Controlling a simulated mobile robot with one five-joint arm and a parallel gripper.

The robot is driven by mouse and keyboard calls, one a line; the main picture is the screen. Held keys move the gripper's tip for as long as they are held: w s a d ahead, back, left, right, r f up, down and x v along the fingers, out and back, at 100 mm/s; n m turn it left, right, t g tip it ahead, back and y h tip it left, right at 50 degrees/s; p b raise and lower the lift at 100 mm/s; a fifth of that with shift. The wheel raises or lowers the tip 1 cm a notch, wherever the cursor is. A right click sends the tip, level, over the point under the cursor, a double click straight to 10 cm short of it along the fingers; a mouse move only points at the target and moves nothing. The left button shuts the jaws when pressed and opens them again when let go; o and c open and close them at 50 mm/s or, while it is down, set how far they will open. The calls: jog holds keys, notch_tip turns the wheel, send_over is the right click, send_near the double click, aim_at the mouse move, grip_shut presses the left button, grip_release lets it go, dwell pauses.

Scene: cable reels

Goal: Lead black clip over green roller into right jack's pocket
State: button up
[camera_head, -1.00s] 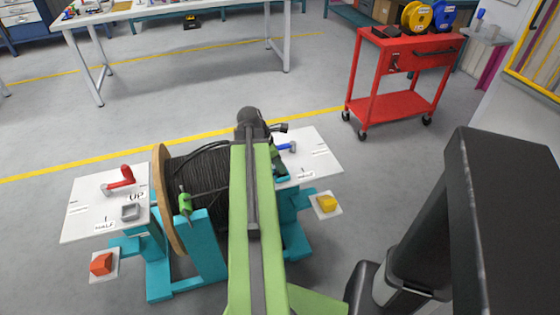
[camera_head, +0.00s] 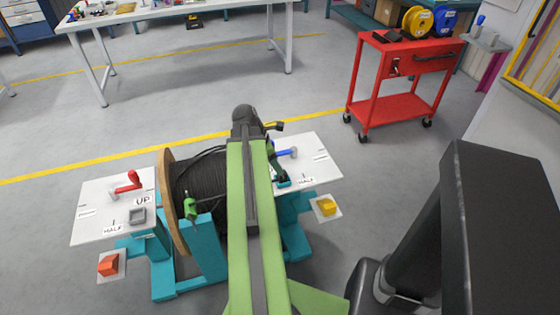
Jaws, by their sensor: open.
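The large black cable reel (camera_head: 212,185) with a wooden flange stands between two teal jacks. The left jack's white plate (camera_head: 90,215) carries a red lever (camera_head: 129,183) and a grey square pocket (camera_head: 138,216). The right jack's white plate (camera_head: 318,153) carries a blue lever (camera_head: 288,152); its pocket is not clearly visible. A small green part (camera_head: 190,208), possibly a roller, sits at the left post. My gripper (camera_head: 278,168) is mostly hidden by my green arm, beside the reel's right side and over the right plate's inner edge; it is open. I cannot make out the black clip.
An orange block (camera_head: 108,265) and a yellow block (camera_head: 326,207) sit on small pads in front of the jacks. A red cart (camera_head: 405,85) with a yellow and a blue spool stands at back right. A white workbench (camera_head: 180,14) stands behind. The floor between is clear.

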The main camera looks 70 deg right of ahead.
jog(key=p+v, duration=0.9)
jog(key=v, duration=0.3)
jog(key=w+a+r+n+t+p, duration=0.25)
jog(key=w+a+n, duration=0.25)
jog(key=w+a, duration=1.65)
jog(key=w+a+m+y, duration=0.1)
jog(key=a+m, duration=0.3)
jog(key=a, duration=0.5)
jog(key=w+a+m+y+p, duration=0.1)
jog(key=w+a+m, duration=0.3)
jog(key=a, duration=0.6)
jog(key=w+a+m+t, duration=0.1)
jog(key=a+m, duration=0.3)
jog(key=a, duration=0.6)
jog(key=shift+w+a+f+m+y, duration=0.25)
jog(key=shift+w+f+m+y, duration=0.15)
jog(key=shift+w, duration=0.5)
